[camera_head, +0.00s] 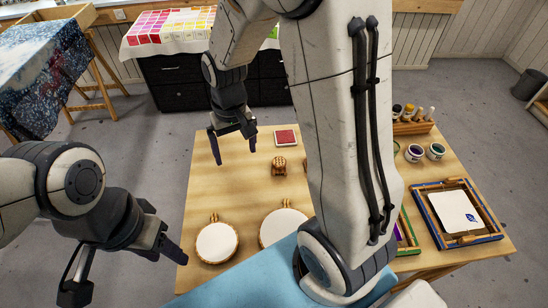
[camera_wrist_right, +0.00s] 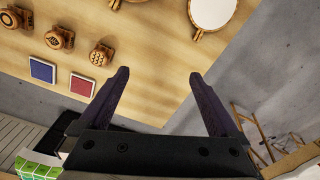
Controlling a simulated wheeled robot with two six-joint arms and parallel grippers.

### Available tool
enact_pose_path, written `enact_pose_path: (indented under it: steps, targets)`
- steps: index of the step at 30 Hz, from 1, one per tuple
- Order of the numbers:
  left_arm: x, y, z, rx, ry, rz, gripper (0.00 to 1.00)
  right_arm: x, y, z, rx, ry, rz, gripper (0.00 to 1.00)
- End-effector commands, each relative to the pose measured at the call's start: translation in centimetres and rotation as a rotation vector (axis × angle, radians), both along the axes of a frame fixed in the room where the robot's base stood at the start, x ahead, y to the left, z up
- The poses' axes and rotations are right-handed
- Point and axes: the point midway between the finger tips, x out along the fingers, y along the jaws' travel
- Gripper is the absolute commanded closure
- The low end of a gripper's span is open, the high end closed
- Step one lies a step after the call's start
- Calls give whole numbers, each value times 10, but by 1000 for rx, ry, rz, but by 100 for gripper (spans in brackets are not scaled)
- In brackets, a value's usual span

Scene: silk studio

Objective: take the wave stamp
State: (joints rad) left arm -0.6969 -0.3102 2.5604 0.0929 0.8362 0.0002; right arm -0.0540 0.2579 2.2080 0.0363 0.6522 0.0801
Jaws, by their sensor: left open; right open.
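One wooden stamp (camera_head: 279,166) stands on the table in the head view, just below a red ink pad (camera_head: 286,138). The right wrist view shows a row of stamps: a left one (camera_wrist_right: 10,18) with a round mark, a middle one (camera_wrist_right: 58,38) and a right one (camera_wrist_right: 102,53). I cannot tell which bears the wave. My right gripper (camera_head: 235,153) is open and empty above the table's far left part, left of the visible stamp; its fingers (camera_wrist_right: 158,76) also show in the wrist view. My left gripper (camera_head: 122,272) is open and empty, left of the table.
A blue ink pad (camera_wrist_right: 42,70) lies beside the red one. Two round hoops, a left one (camera_head: 216,243) and a right one (camera_head: 283,226), lie near the table's front. My right arm hides the table's middle. Paint jars (camera_head: 415,152) and a framed screen (camera_head: 457,213) are at right.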

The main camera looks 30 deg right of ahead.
Motion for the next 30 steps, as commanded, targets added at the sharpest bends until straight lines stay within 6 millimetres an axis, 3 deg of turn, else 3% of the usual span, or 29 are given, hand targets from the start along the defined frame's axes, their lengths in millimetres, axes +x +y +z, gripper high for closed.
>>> enact_pose_path:
  steps: [1,3,6,10,13,19,30]
  targets:
    - [0,0,-8,0,0,0,50,15,-33,-27,-5,15,-99,3]
    - [0,0,-13,0,0,0,50,30,-72,-52,-10,20,-207,3]
    - [0,0,-17,0,0,-1,50,40,-117,-81,-14,25,-324,3]
    - [0,0,-19,0,0,-1,50,42,-152,-104,-18,28,-409,3]
    - [0,0,-18,0,0,-1,50,42,-161,-117,-18,30,-432,3]
    - [0,0,-13,0,0,-1,50,42,-161,-148,-18,30,-432,3]
    - [0,0,-1,0,0,-1,50,44,-157,-180,-17,31,-430,3]
